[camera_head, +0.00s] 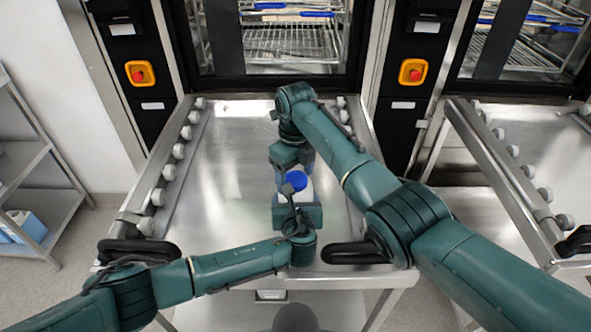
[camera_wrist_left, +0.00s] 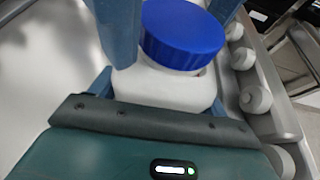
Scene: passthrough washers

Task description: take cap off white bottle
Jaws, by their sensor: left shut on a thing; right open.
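The white bottle (camera_head: 305,197) stands upright over the metal table, with its blue cap (camera_head: 295,181) on top. In the left wrist view the white body (camera_wrist_left: 165,90) and the ribbed blue cap (camera_wrist_left: 183,35) show close up, with the cap seated on the bottle. My left gripper (camera_head: 298,202) is shut on the bottle's body from the near side. My right gripper (camera_head: 294,172) comes from the far side, open, with its blue fingers on either side of the cap. I cannot tell whether they touch it.
The metal table (camera_head: 235,150) has rails with several white rollers (camera_head: 178,151) along its sides. Washers with glass doors (camera_head: 290,35) stand behind. A second roller table (camera_head: 545,140) is at right. A shelf (camera_head: 40,205) stands at left. The table's left part is clear.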

